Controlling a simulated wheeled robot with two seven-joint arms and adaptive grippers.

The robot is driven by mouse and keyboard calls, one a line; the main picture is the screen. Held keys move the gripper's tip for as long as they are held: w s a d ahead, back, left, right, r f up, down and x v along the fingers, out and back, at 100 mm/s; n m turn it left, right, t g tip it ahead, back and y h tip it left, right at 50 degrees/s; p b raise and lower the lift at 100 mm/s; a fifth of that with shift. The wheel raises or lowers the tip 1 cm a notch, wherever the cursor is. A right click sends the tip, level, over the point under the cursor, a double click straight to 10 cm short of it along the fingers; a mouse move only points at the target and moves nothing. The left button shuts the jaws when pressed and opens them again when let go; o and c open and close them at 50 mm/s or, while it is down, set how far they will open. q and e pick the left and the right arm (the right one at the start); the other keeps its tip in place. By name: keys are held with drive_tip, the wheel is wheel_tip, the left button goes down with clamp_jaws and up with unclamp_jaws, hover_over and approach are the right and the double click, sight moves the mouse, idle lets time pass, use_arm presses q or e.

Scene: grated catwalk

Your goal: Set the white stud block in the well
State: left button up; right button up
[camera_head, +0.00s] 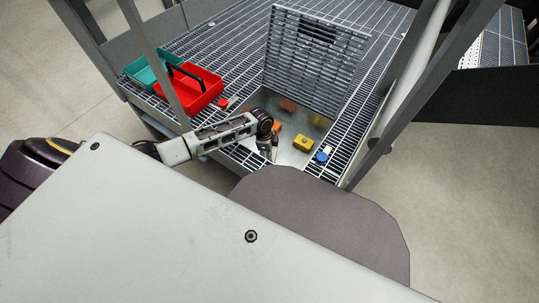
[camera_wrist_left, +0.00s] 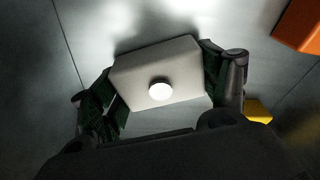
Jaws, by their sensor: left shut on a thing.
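The white stud block (camera_wrist_left: 150,72) is a pale box with a round white stud on its face. It sits between the fingers of my left gripper (camera_wrist_left: 165,85), which is shut on it. In the head view my left gripper (camera_head: 268,152) reaches down at the near left side of the well (camera_head: 289,157), a pale-floored opening in the grating. The block is not clear there. In the wrist view a grey floor lies beneath the block with a shadow beside it; I cannot tell whether they touch. My right gripper is out of view.
An orange block (camera_head: 277,127) and a yellow block (camera_head: 304,144) are in the well. A blue piece (camera_head: 321,157) is at its right edge. A grated hatch (camera_head: 315,62) stands up behind it. A red toolbox (camera_head: 196,93) and teal bin (camera_head: 142,72) stand left.

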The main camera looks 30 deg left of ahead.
use_arm(q)
drive_tip(key=shift+f, duration=0.1)
drive_tip(key=o, duration=1.1)
drive_tip(key=shift+a+r+p, duration=0.1)
drive_tip(key=shift+r+p, duration=0.3)
drive_tip(key=shift+r, duration=0.5)
drive_tip(key=r+p, duration=0.1)
drive_tip(key=r, duration=0.1)
drive_tip(key=r+p, duration=0.1)
drive_tip(key=r, duration=0.2)
drive_tip(key=a+r+p, duration=0.1)
drive_tip(key=r, duration=0.2)
drive_tip(key=shift+s+a+r+p, duration=0.1)
drive_tip(key=shift+s+r+p, duration=0.1)
drive_tip(key=shift+r+p, duration=0.1)
drive_tip(key=shift+a+r+p, duration=0.15)
drive_tip(key=shift+r+p, duration=0.15)
drive_tip(key=shift+r, duration=0.6)
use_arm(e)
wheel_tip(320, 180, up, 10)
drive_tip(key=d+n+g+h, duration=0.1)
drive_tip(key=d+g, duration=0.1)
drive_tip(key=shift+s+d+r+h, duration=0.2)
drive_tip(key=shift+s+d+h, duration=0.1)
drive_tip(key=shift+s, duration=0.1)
